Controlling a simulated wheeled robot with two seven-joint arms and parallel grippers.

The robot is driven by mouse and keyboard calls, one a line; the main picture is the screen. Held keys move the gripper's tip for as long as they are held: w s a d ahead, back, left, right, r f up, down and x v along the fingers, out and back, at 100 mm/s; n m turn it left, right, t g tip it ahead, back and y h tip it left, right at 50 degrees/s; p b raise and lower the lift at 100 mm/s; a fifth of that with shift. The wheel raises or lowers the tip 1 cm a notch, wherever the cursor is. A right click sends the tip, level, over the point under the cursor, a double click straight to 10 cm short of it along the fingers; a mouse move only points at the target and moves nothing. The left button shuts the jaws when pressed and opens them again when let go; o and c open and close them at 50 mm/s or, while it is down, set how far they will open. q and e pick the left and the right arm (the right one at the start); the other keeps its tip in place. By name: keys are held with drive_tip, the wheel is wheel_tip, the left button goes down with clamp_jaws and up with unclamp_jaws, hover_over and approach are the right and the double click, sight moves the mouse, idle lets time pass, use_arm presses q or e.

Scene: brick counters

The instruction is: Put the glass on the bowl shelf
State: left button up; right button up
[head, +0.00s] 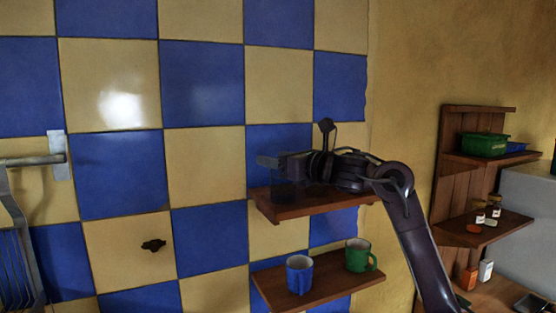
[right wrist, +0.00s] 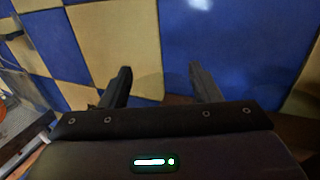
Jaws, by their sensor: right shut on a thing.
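My right gripper (head: 272,164) is in front of the tiled wall, over the left part of the upper wooden shelf (head: 318,203). It is shut on the glass (head: 283,174), a see-through, faintly bluish shape against the tiles. In the right wrist view the two fingers (right wrist: 160,86) stand apart, with the faint clear outline of the glass (right wrist: 149,84) between them. Whether the glass touches the shelf, I cannot tell. A green bowl-like container (head: 484,144) stands on the top shelf (head: 470,159) of the wooden rack at right. My left gripper is not in view.
A lower shelf (head: 325,284) holds a blue mug (head: 299,275) and a green mug (head: 359,256). The rack's middle shelf (head: 507,226) holds small jars (head: 495,208). A metal rail (head: 35,160) with a hanging utensil is at the left.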

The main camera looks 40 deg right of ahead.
drive_tip(key=shift+f, duration=0.1)
drive_tip(key=o, duration=1.5)
drive_tip(key=shift+s, duration=0.15)
drive_tip(key=shift+s+d+b, duration=0.2)
drive_tip(key=shift+s+b, duration=1.35)
drive_tip(key=shift+s, duration=0.4)
drive_tip(key=shift+s+d+b, duration=0.15)
drive_tip(key=shift+s+b, duration=1.35)
drive_tip(key=shift+s, duration=0.5)
drive_tip(key=shift+s+d+b, duration=0.2)
drive_tip(key=shift+s+b, duration=1.35)
drive_tip(key=shift+s, duration=0.4)
